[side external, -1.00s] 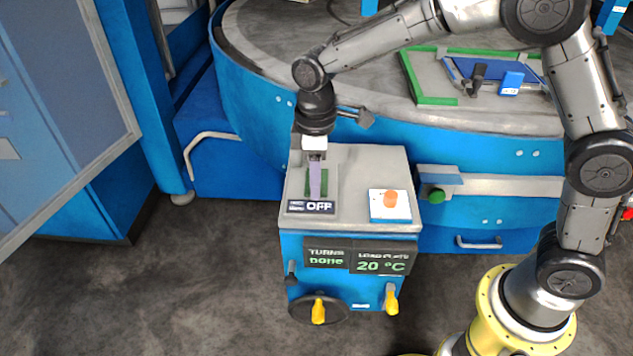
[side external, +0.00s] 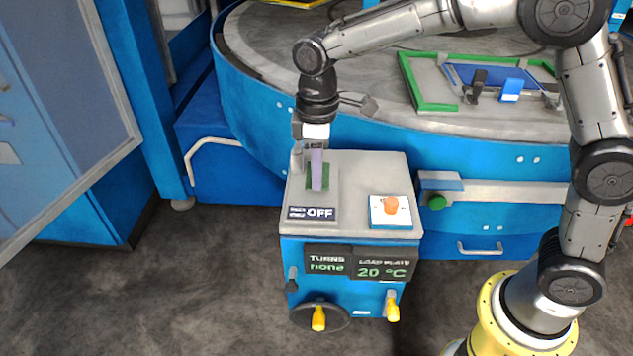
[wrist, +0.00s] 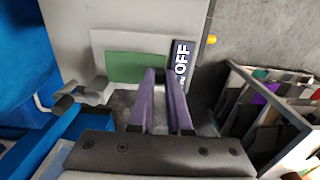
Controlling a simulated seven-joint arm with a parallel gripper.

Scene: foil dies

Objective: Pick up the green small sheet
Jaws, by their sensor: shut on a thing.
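The green small sheet (side external: 325,180) is at the tips of my gripper (side external: 317,188), just above the pale panel on top of the blue cabinet in the side external view. In the wrist view the green small sheet (wrist: 130,68) is a flat green rectangle reaching left from the fingertips. My gripper (wrist: 159,74) has purple fingers, shut on the sheet near its edge. The fingers hide part of the sheet in both views.
The cabinet top (side external: 358,180) carries an OFF display (side external: 319,212) and an orange button (side external: 391,205) on a white plate. Behind it, a round blue table (side external: 400,145) holds a green frame (side external: 437,107). The wrist view shows an open rack (wrist: 285,110) at right.

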